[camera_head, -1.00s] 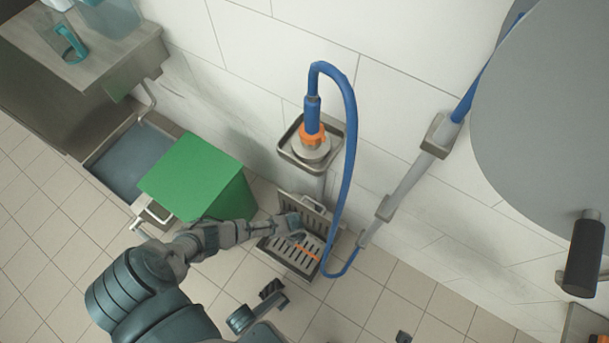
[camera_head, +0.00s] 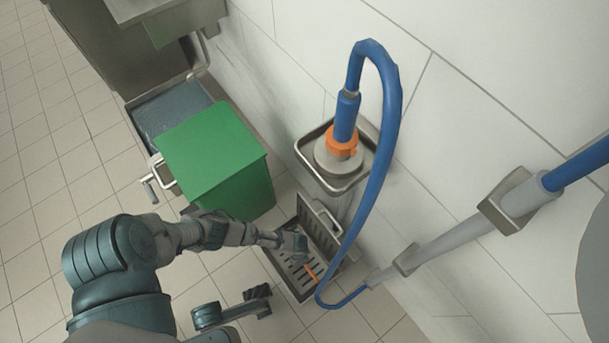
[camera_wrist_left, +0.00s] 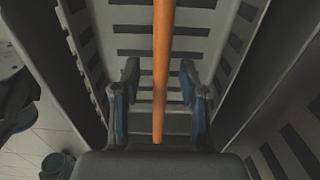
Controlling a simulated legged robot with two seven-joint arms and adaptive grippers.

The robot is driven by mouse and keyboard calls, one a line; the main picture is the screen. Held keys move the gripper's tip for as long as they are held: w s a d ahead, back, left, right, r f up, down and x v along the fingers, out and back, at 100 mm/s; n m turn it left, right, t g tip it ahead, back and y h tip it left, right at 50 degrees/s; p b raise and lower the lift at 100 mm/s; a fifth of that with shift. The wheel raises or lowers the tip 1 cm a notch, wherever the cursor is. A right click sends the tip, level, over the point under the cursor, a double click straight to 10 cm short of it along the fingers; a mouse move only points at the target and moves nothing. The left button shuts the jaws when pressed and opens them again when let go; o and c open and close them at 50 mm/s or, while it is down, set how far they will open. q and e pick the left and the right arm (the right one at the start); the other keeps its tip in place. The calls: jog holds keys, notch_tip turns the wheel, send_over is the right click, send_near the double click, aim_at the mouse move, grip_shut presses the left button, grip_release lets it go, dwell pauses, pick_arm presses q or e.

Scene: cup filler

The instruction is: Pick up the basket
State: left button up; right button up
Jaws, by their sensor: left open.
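The basket (camera_head: 325,217) is a dark grey slotted tray with a raised back panel, low by the wall in the head view. It has an orange bar (camera_head: 310,271) as its handle, which also runs down the middle of the left wrist view (camera_wrist_left: 163,50). My left gripper (camera_head: 301,248) is at the basket, over its slotted inside. In the left wrist view, my left gripper (camera_wrist_left: 161,98) is open, with one finger on either side of the orange bar.
A green box (camera_head: 210,150) stands left of the basket, next to a water-filled basin (camera_head: 170,108). A blue hose (camera_head: 388,120) hangs in front of the white wall, close to the basket's right side. A small metal tray (camera_head: 305,148) is fixed above the basket. Tiled floor is open at left.

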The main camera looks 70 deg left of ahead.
pick_arm(q)
jog(key=shift+d+r, duration=0.15)
jog(key=shift+r, duration=0.05)
grip_shut()
